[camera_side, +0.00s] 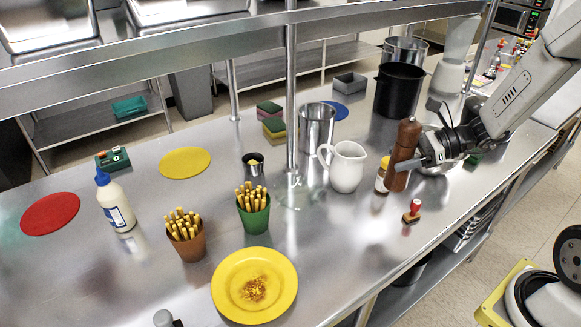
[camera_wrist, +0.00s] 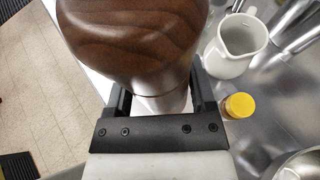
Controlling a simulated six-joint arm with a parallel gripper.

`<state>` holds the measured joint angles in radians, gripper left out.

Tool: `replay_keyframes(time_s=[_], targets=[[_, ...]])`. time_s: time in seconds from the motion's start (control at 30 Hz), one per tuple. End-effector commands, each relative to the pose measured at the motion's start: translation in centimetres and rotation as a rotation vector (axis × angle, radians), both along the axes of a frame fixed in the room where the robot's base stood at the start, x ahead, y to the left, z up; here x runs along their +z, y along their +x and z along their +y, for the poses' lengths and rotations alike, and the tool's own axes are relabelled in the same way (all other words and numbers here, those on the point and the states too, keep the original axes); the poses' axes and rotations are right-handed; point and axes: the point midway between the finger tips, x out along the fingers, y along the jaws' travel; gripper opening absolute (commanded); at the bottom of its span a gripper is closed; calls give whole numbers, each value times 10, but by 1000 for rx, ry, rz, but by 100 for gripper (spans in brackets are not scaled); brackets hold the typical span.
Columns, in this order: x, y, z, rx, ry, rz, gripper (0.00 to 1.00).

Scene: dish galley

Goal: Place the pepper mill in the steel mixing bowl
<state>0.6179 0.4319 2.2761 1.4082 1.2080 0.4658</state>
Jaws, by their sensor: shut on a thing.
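The pepper mill (camera_side: 404,146) is a tall brown wooden mill, held nearly upright at the right part of the steel counter. My gripper (camera_side: 408,164) is shut around its middle, with the arm reaching in from the right. In the wrist view the mill's wide wooden head (camera_wrist: 130,40) fills the upper left, between the fingers of my gripper (camera_wrist: 162,98). I cannot tell whether the mill's base touches the counter. A steel bowl (camera_side: 432,169) is mostly hidden behind my gripper in the side view. Its rim shows at the lower right of the wrist view (camera_wrist: 297,168).
A yellow-capped jar (camera_side: 381,176) stands close beside the mill, with a white pitcher (camera_side: 346,168) left of it. A red-handled stamp (camera_side: 412,211) stands in front. A black pot (camera_side: 398,92) and a blender (camera_side: 452,65) stand behind. An overhead shelf post (camera_side: 291,95) rises mid-counter.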

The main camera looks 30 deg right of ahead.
Motion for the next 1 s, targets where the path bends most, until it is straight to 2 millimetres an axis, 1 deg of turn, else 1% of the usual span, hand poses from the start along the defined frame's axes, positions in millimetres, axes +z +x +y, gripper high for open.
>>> replay_keyframes(time_s=[0.03, 0.1, 0.27, 0.4, 0.5, 0.6, 0.7, 0.83, 1.0], targets=[[4, -1, -16, -47, -2, -3, 0], [8, -4, -35, -104, -2, -3, 0], [18, -13, -77, -232, -2, -3, 0], [27, -25, -112, -344, -2, -3, 0], [32, -35, -134, -415, 0, -3, 0], [36, -44, -152, -473, -1, -3, 0], [40, -50, -164, -514, 1, -2, 0], [42, -56, -172, -544, 2, -2, 0], [42, -57, -174, -551, 2, -2, 0]])
